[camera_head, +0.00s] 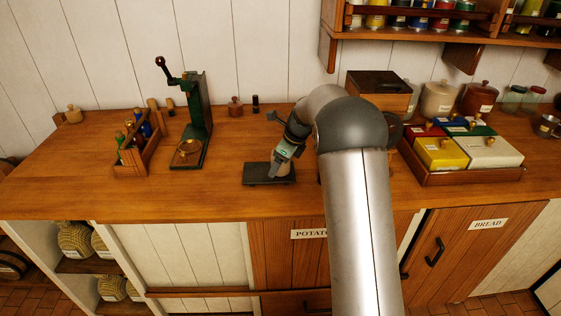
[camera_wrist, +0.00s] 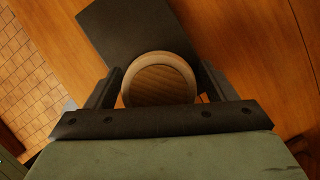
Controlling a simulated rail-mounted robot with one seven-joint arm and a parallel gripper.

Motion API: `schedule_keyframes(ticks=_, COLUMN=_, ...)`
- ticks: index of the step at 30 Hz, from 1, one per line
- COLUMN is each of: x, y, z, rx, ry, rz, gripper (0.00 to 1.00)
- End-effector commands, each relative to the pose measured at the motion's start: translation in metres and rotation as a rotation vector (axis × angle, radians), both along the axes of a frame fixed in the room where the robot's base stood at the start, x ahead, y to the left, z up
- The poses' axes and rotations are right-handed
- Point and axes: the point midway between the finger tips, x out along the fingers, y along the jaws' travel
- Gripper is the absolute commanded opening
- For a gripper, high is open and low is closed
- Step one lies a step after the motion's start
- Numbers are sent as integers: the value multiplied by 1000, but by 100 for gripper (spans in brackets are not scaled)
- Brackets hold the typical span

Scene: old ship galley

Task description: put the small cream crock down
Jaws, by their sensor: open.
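The small cream crock (camera_wrist: 160,56) shows from above in the wrist view as a round pale rim around a brown top. It is between the two dark fingers of my gripper (camera_wrist: 159,84), over or on a dark flat slab (camera_wrist: 118,32). The fingers are open, one on each side of the crock; whether either touches it I cannot tell. In the head view my gripper (camera_head: 279,172) points down at the dark slab (camera_head: 258,181) near the counter's front edge. There the crock is mostly hidden by the gripper.
A green hand press (camera_head: 200,120) and a wooden caddy (camera_head: 138,155) stand to the left. A compartmented tray (camera_head: 460,178) of coloured boxes is to the right. A larger cream crock (camera_head: 438,100), a red-brown crock (camera_head: 478,100) and a dark-lidded box (camera_head: 380,92) stand behind. Counter left of the slab is clear.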

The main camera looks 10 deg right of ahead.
Motion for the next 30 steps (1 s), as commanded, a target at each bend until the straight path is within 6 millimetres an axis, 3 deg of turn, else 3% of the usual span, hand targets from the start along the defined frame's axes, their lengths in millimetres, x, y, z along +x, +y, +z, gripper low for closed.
schedule_keyframes(ticks=8, x=-4, y=-7, z=22, rx=-2, ry=-4, rz=-1, gripper=77)
schedule_keyframes(ticks=21, x=-24, y=-33, z=101, rx=0, ry=-2, rz=-1, gripper=77)
schedule_keyframes(ticks=30, x=-28, y=-37, z=114, rx=-1, ry=-1, rz=3, gripper=77)
